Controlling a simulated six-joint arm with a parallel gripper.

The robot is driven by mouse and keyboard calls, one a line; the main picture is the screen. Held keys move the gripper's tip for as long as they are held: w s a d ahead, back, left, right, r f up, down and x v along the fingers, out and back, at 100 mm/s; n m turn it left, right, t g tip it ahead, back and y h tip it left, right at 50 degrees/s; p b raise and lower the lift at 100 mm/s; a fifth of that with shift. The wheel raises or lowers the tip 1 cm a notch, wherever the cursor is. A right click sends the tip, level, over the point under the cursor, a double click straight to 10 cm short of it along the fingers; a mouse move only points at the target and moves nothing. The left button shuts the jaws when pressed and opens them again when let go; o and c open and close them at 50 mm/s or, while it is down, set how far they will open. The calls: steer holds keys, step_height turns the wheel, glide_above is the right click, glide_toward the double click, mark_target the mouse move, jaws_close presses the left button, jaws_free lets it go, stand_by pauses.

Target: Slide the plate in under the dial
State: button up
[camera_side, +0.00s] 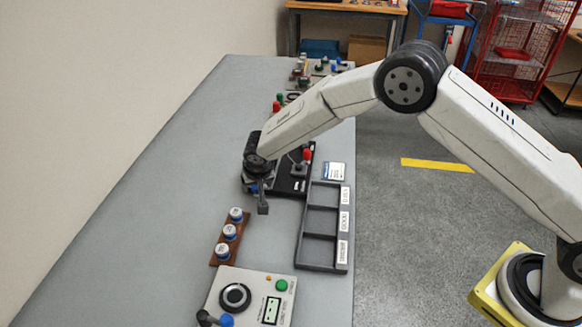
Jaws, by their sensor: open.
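My gripper (263,206) hangs low over the grey bench, below my dark wrist. Its fingers are small here and partly overlap each other; I see nothing held between them. Just behind and to the right of it is a black base (291,184) with a red-knobbed piece (306,155) on it. My wrist and forearm cover the left part of this base. I cannot make out a plate or a measuring dial for certain; they may be hidden behind my arm.
A grey three-compartment tray (299,252) with labels lies right of my gripper, empty. A brown rack (217,257) with white-and-blue round pieces stands nearer. A control box (258,286) is at the front. Knobbed items (320,66) sit at the far end. The bench's left side is clear.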

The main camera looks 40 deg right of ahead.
jaws_close()
steer(key=shift+w+d, duration=1.65)
steer(key=shift+w, duration=0.05)
jaws_free()
steer(key=shift+s+r, duration=0.1)
steer(key=shift+r, duration=0.1)
steer(key=d+v, duration=0.1)
steer(key=v, duration=0.6)
steer(key=shift+a+r, duration=0.2)
steer(key=shift+a, duration=0.35)
steer(key=shift+s, duration=0.1)
